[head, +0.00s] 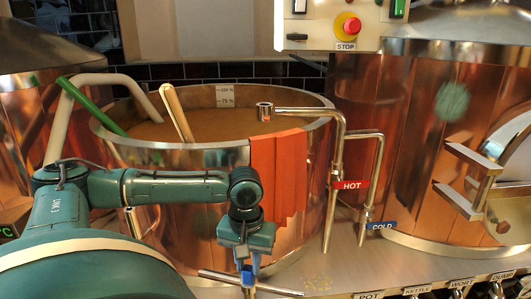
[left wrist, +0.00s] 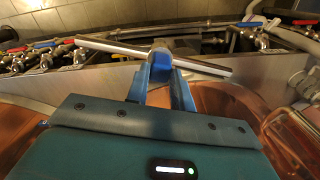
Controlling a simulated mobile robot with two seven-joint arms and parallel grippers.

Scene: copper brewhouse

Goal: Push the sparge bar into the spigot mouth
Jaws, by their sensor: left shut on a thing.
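The sparge bar (head: 282,291) is a thin silver rod with a blue hub at its middle. My left gripper (head: 248,262) is shut on it, low in front of the copper tun. In the left wrist view the bar (left wrist: 112,47) lies crosswise, slightly tilted, with its hub between the blue fingers (left wrist: 160,75). The spigot mouth (head: 265,106) appears to be the round end of the hot pipe, above the tun's near rim. It is well above and apart from the bar. My right gripper is not in view.
The open tun (head: 185,210) holds brown mash, a green-handled tool (head: 95,105) and a wooden paddle (head: 177,115). An orange cloth (head: 277,175) hangs over its rim below the spigot. Hot (head: 338,160) and cold (head: 372,190) pipes stand to the right. Labelled valves line the lower right.

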